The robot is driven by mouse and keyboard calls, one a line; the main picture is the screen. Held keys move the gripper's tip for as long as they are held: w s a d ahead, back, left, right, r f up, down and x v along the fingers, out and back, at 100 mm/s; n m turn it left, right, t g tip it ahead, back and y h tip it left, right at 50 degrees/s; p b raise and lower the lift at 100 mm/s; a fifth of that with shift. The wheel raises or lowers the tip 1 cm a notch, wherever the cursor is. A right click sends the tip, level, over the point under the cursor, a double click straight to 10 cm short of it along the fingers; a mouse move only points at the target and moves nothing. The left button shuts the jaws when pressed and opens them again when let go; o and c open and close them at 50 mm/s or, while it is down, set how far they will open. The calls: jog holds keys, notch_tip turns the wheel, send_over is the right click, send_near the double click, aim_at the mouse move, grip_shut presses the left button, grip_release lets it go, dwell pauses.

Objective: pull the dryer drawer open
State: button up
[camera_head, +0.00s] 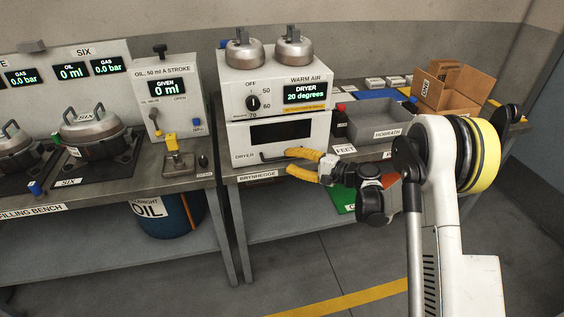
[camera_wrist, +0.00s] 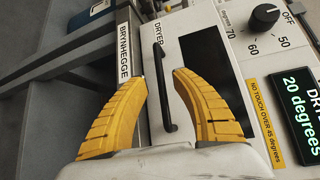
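The dryer (camera_head: 278,95) is a white box on the bench, with a knob and a display reading 20 degrees. Its drawer (camera_head: 280,133) is the lower front, with a dark window and a black bar handle (camera_head: 274,158). The drawer front looks flush with the box. In the wrist view the handle (camera_wrist: 164,88) stands between the two yellow fingers of my gripper (camera_wrist: 160,92). The fingers are apart, with a gap on each side of the bar. In the head view my gripper (camera_head: 297,163) is at the right part of the handle.
The floor in front of the bench (camera_head: 300,285) is clear.

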aim_at(282, 158)
jog(key=shift+b+x, duration=0.4)
jog(key=shift+x, duration=1.4)
jog(key=shift+c, duration=0.2)
grip_shut()
